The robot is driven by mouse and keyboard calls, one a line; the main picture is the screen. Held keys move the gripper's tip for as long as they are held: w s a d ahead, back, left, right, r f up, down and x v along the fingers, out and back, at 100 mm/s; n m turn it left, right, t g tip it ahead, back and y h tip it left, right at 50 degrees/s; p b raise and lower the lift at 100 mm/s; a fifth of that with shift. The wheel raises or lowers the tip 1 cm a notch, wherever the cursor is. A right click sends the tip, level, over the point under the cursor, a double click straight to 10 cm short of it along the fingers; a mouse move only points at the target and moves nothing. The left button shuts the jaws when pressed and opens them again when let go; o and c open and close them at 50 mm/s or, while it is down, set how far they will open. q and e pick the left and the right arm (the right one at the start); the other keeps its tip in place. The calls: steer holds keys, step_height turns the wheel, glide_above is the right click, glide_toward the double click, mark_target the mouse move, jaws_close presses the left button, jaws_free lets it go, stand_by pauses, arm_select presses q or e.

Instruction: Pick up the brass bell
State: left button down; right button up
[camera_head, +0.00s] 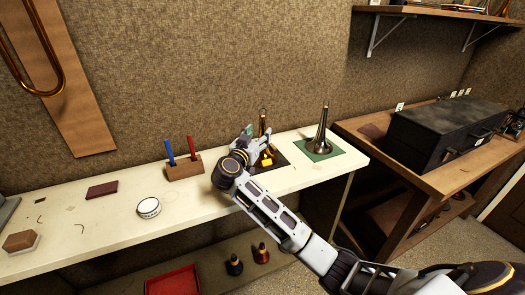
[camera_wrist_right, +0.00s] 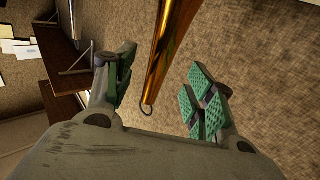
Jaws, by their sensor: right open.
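The brass bell (camera_head: 263,122) stands upright, narrow end up, on a dark mat (camera_head: 279,160) on the white bench. My right gripper (camera_head: 257,139) is at the bell and hides part of its middle. In the right wrist view the bell's shiny brass stem (camera_wrist_right: 172,48) runs between the two green-padded fingers (camera_wrist_right: 160,88). The fingers are open, with a gap on each side of the stem. A second, darker bell (camera_head: 320,132) stands on a green mat (camera_head: 331,152) to the right. My left gripper is in neither view.
A wooden block (camera_head: 183,169) with a blue and a red tool stands left of my gripper. A round white tin (camera_head: 148,207) is nearer the front. A black case (camera_head: 446,136) sits on the wooden table at right.

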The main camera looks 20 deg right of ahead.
mark_target(261, 132)
steer(key=shift+x, duration=2.1)
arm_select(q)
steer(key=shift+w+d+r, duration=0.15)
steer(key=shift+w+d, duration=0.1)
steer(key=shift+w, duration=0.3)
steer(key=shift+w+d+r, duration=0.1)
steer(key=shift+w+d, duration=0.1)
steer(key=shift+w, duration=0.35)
arm_select(e)
steer(key=shift+f, duration=0.15)
steer(key=shift+c, duration=1.1)
steer(key=c, duration=0.9)
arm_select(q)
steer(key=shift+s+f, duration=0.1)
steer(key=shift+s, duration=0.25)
arm_select(e)
jaws_close()
